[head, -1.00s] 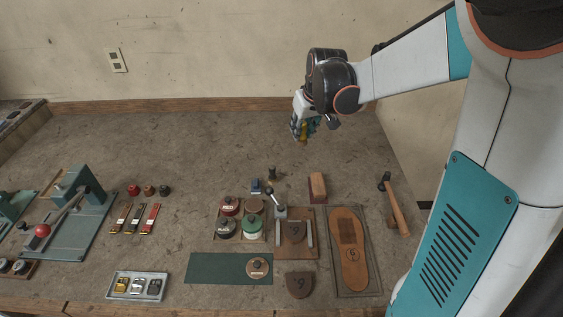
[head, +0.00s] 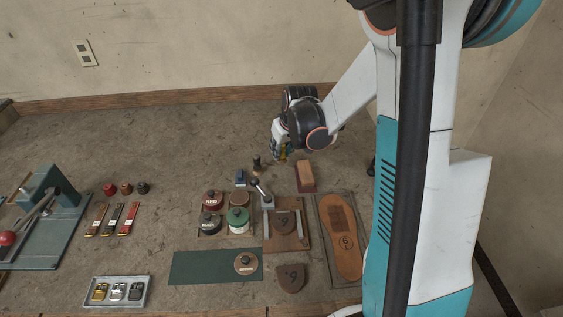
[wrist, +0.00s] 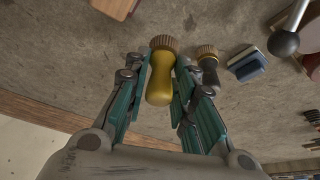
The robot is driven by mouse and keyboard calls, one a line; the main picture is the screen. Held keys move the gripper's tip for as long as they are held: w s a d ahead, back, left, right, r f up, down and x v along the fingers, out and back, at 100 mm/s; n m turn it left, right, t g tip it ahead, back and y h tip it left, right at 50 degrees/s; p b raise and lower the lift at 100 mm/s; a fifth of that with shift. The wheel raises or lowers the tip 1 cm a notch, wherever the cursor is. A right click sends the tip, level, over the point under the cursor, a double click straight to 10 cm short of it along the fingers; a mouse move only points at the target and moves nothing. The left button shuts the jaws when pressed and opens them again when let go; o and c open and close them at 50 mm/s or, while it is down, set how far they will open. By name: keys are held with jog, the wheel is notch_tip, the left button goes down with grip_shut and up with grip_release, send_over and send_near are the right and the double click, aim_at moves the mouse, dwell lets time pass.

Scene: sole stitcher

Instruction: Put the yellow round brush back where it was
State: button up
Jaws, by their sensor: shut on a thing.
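The yellow round brush (wrist: 160,80) is between the fingers of my gripper (wrist: 162,90) in the wrist view, its bristle end pointing away from the palm. My gripper is shut on its handle. In the head view my gripper (head: 279,152) is at the back of the bench, above and behind a dark round brush (head: 257,164); the yellow brush (head: 283,153) shows only as a small patch. The dark round brush also shows in the wrist view (wrist: 208,66), standing just right of my fingers.
A blue block (head: 240,178) and a brown block (head: 305,176) flank the dark brush. In front stand several round tins (head: 238,220), a wooden fixture with a lever (head: 272,240) and a sole board (head: 341,237). The bench at back left is clear.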

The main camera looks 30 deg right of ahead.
aim_at(283, 155)
jog(key=shift+f+b, duration=0.7)
jog(key=shift+f, duration=1.45)
jog(key=shift+f, duration=0.2)
jog(key=o, duration=1)
jog(key=shift+r, duration=0.15)
jog(key=shift+r, duration=0.2)
jog(key=p+v, duration=0.3)
jog(key=v, duration=0.8)
jog(key=shift+s+r+p, duration=0.25)
jog(key=shift+r+p, duration=0.05)
jog(key=shift+p, duration=0.1)
